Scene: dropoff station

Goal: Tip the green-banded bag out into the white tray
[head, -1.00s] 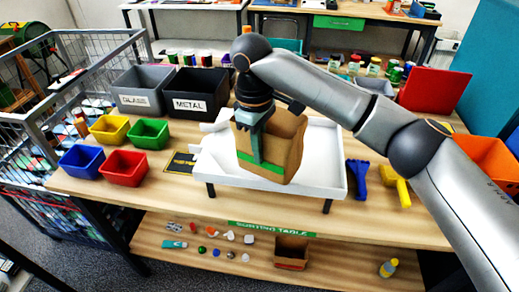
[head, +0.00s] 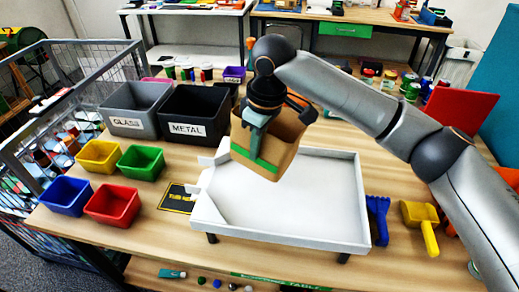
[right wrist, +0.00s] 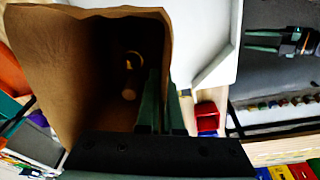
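The brown paper bag (head: 288,132) with a green band (head: 254,161) hangs tilted above the back left part of the white tray (head: 345,205). My right gripper (head: 255,146) is shut on one wall of the bag, one finger outside it. In the right wrist view I look into the open bag (right wrist: 50,70); dim small items (right wrist: 133,62) lie inside, too dark to name. The right gripper's fingers (right wrist: 162,115) also show there, at the bag's edge. The visible tray floor is bare. My left gripper (right wrist: 264,41) shows in the right wrist view, its green fingers apart and empty.
Black METAL bin (head: 196,117) and grey GLASS bin (head: 134,108) stand left of the bag. Several small coloured bins, such as the red one (head: 112,205), stand at the front left. A blue brush (head: 378,218) and yellow scoop (head: 420,218) lie right of the tray.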

